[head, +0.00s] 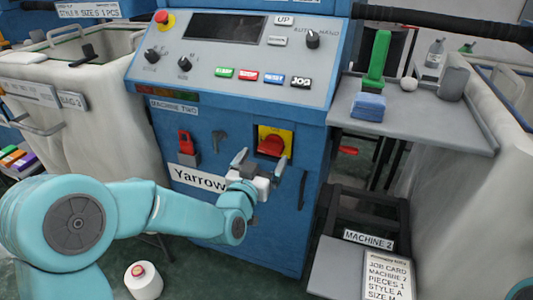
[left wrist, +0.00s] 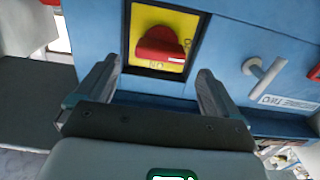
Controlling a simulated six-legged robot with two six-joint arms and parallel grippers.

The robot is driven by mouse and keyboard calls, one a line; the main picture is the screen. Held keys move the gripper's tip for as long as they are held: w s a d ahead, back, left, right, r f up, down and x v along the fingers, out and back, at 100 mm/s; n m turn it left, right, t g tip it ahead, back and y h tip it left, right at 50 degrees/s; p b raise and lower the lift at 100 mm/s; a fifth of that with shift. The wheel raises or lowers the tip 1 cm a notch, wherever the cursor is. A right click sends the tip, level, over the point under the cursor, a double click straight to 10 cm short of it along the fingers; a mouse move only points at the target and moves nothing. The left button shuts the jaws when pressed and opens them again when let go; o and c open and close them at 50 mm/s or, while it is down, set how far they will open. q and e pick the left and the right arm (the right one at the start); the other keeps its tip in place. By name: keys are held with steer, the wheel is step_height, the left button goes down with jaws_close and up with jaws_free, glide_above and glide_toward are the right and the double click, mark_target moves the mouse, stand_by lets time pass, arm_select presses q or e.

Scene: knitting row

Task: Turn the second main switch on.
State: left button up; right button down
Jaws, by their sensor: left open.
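The main switch (head: 271,146) is a red rotary handle on a yellow plate, on the blue front of the cabinet labelled MACHINE TWO (head: 174,107). In the left wrist view the red handle (left wrist: 160,44) lies roughly level across the yellow plate (left wrist: 186,22); lettering below it is only partly readable. My left gripper (head: 260,165) is open and empty, just in front of the switch. In the left wrist view its two fingers (left wrist: 155,88) stand apart on either side below the plate, not touching the handle. My right gripper is not seen.
A red lockout-like piece (head: 185,141) and a grey T-handle (head: 218,139) sit left of the switch. A sloped control panel (head: 225,62) overhangs above. A grey shelf (head: 430,115) with a green-handled brush and blue block juts out at right. A white cone (head: 143,280) stands on the floor.

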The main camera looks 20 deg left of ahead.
mark_target(269, 151)
arm_select(q)
steer(key=shift+w+d, duration=0.1)
steer(key=shift+w, duration=1.5)
steer(key=c, duration=1.1)
steer(key=shift+o, duration=0.3)
